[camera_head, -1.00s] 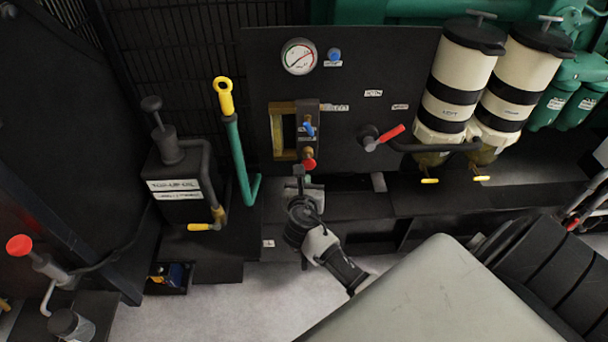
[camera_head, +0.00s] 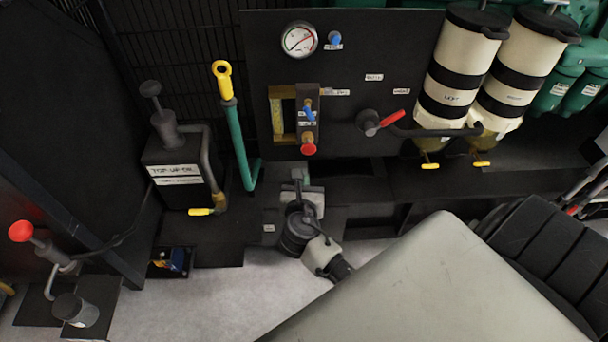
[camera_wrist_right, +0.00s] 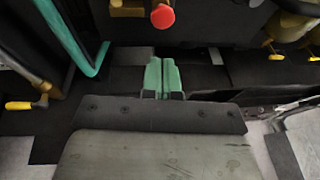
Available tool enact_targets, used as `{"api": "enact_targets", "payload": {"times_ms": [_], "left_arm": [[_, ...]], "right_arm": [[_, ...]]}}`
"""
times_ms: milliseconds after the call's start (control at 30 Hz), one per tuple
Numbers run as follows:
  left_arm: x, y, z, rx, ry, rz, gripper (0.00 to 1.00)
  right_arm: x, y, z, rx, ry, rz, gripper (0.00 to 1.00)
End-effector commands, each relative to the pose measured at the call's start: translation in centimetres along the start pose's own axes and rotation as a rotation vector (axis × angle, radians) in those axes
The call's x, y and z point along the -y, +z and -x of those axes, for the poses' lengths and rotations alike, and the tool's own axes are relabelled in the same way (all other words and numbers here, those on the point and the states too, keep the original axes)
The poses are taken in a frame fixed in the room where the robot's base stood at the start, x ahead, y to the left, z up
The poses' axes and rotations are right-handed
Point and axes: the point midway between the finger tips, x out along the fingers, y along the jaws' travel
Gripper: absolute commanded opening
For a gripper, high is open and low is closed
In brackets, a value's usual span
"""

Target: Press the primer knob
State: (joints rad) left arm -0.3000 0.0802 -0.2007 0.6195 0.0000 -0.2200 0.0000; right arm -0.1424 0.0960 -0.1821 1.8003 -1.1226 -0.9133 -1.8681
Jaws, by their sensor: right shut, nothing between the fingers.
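A round red knob (camera_head: 308,149) sits at the foot of the brass-framed sight gauge on the dark panel; it also shows in the right wrist view (camera_wrist_right: 163,16). I cannot read a primer label, so I cannot tell whether this is the primer knob. My right gripper (camera_head: 298,179) is below the red knob and apart from it in the picture. Its green-padded fingers (camera_wrist_right: 164,76) are shut together and empty, pointing toward the panel. My left gripper is not in view.
A black plunger knob (camera_head: 150,89) tops the oil tank at left, and another red knob (camera_head: 20,231) stands at far left. A blue lever (camera_head: 309,112) is above the panel's red knob. A red-handled valve (camera_head: 391,119) and cream filters (camera_head: 457,65) are to the right.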

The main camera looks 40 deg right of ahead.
Motion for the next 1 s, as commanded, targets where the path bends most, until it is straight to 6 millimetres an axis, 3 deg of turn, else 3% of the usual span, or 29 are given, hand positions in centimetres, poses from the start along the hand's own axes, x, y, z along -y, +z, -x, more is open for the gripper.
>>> {"api": "enact_targets", "payload": {"times_ms": [333, 633, 1000], "left_arm": [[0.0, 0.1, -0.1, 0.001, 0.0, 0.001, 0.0], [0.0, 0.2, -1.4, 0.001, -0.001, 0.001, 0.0], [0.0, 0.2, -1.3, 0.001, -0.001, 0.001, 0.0]], "right_arm": [[0.0, 0.0, 0.1, -0.002, -0.001, -0.002, 0.0], [-0.1, 0.7, 2.2, -0.069, -0.013, -0.007, 0.0], [-0.1, 0.8, 1.9, -0.07, -0.013, -0.004, 0.0]]}}
